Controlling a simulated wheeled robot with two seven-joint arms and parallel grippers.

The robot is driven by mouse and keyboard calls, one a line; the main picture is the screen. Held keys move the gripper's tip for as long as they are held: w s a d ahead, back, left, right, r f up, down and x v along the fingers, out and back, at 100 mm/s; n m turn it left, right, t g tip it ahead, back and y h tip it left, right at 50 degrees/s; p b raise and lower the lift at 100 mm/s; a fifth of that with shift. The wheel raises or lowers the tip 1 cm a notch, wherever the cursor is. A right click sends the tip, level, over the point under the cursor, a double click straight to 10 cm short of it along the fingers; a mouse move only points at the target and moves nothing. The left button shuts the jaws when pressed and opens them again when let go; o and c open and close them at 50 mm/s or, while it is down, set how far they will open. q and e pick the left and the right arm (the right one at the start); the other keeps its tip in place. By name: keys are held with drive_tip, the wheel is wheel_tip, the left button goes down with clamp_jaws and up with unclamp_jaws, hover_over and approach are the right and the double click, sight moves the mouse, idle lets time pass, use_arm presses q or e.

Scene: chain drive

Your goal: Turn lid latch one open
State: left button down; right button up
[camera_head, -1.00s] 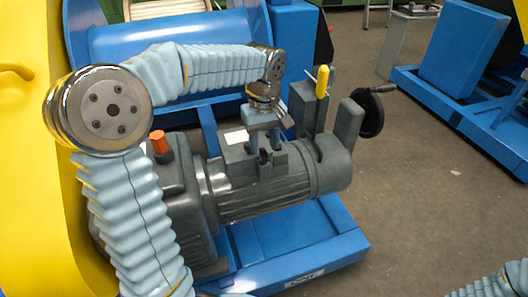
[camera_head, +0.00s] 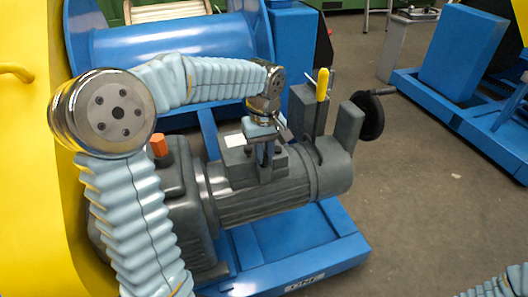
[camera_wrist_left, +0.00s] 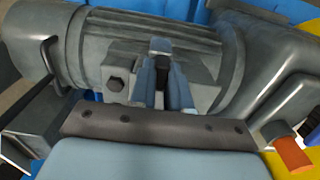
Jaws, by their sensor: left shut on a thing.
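A grey motor (camera_head: 265,200) lies on its side on a blue base, with a dark terminal box (camera_head: 240,160) on top. It also fills the back of the left wrist view (camera_wrist_left: 150,35). My left gripper (camera_head: 266,168) points down onto the box lid from above. In the left wrist view, its two fingers (camera_wrist_left: 163,82) are shut on a small dark latch (camera_wrist_left: 163,70) on the lid. The fingers hide most of the latch, so its exact angle is hard to tell. My right gripper is out of view.
Beside the motor stand a yellow-handled lever (camera_head: 322,84) and a dark handwheel (camera_head: 371,117). An orange cap (camera_head: 158,143) tops the gearbox. A yellow panel (camera_head: 35,180) borders the left, and a blue drum (camera_head: 165,45) lies behind. Open floor (camera_head: 440,215) is at right.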

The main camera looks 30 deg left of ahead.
use_arm(q)
drive_tip(key=shift+m, duration=0.4)
drive_tip(key=m+p, duration=0.1)
drive_tip(key=m, duration=0.2)
drive_tip(key=shift+s+r+m+p, duration=0.1)
drive_tip(key=shift+m+p, duration=0.2)
drive_tip(key=shift+p, duration=0.05)
drive_tip(key=m+p, duration=0.1)
drive_tip(key=m, duration=0.3)
drive_tip(key=shift+a+m+p, duration=0.15)
drive_tip(key=shift+m+p, duration=0.15)
drive_tip(key=m+p, duration=0.1)
drive_tip(key=m, duration=0.3)
drive_tip(key=shift+a, duration=0.1)
drive_tip(key=shift+a+m+p, duration=0.1)
drive_tip(key=shift+m+p, duration=0.8)
drive_tip(key=shift+m, duration=1.6)
drive_tip(key=c, duration=1.1)
unclamp_jaws()
